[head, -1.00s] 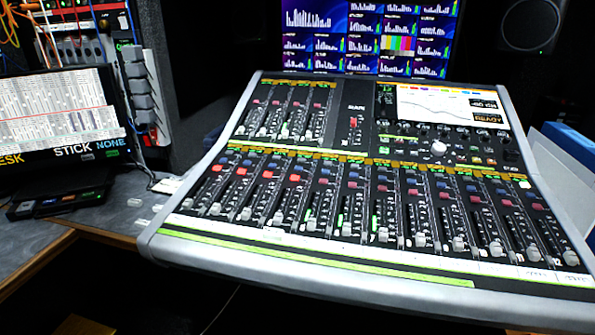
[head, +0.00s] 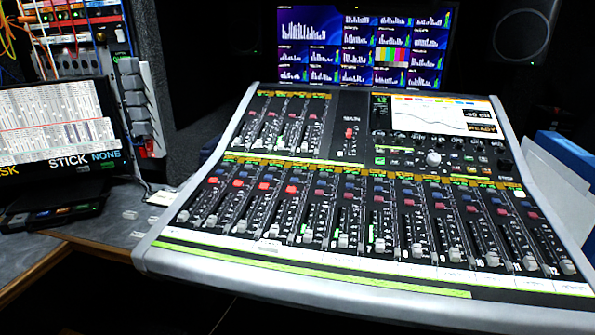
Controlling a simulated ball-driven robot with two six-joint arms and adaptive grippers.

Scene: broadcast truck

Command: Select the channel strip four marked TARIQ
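The mixing console (head: 345,295) fills the middle and right of the head view. Its long lower fader bank has many channel strips side by side. The first four from the left carry bright red lit buttons. The fourth strip from the left (head: 291,189) has its fader cap (head: 273,228) low on the strip. A white label strip (head: 262,246) runs below the faders; its writing is too small to read, so I cannot make out the name TARIQ. Neither of my grippers is in view.
A screen of level graphs (head: 362,48) stands behind the console. At left are a monitor (head: 55,115) and a dark box (head: 60,210) on a grey desk (head: 105,225). Patch cables hang at upper left. A blue binder (head: 568,155) and white sheets stand at right. The area in front is dark.

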